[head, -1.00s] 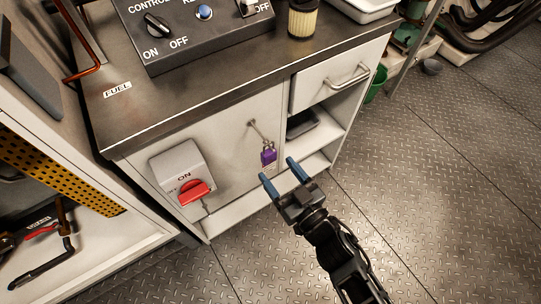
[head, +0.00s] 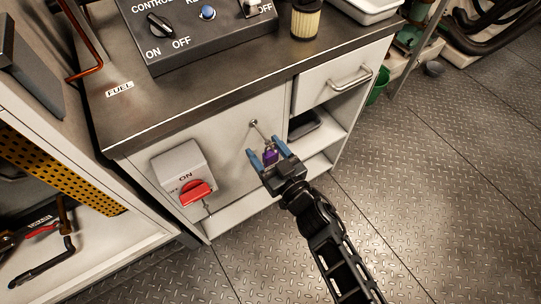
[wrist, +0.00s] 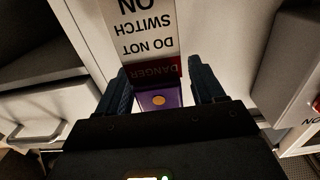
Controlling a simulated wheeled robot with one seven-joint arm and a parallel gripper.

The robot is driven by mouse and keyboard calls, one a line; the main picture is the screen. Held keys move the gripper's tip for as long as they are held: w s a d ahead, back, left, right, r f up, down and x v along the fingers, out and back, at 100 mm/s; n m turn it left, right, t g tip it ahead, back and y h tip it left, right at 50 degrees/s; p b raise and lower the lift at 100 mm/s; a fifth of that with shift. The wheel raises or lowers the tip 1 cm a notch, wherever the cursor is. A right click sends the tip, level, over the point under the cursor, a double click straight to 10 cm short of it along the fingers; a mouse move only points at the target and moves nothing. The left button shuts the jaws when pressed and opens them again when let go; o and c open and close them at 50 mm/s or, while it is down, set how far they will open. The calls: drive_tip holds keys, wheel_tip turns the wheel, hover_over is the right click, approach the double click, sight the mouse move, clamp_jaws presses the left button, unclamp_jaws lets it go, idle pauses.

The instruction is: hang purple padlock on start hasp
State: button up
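The purple padlock (head: 270,156) hangs below a peg (head: 254,124) on the white cabinet front. In the wrist view the padlock (wrist: 158,98) shows a round brass-coloured spot, with a red and white danger tag (wrist: 150,42) beyond it. My gripper (head: 267,152) reaches up to the cabinet with its two blue fingers on either side of the padlock. In the wrist view the fingers (wrist: 160,90) stand apart with the padlock between them, and I see no clear grip. I cannot make out which part is the start hasp.
A grey switch box with a red handle (head: 196,192) is on the cabinet front to the left. A control box (head: 205,35) stands on the dark worktop (head: 190,103). A drawer with a handle (head: 350,77) and open shelves are to the right. The floor (head: 420,210) is clear.

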drive_tip(key=c, duration=1)
drive_tip(key=shift+c, duration=0.3)
drive_tip(key=shift+r+p, duration=0.3)
drive_tip(key=shift+r, duration=0.2)
drive_tip(key=v, duration=1.8)
drive_tip(key=shift+r, duration=0.25)
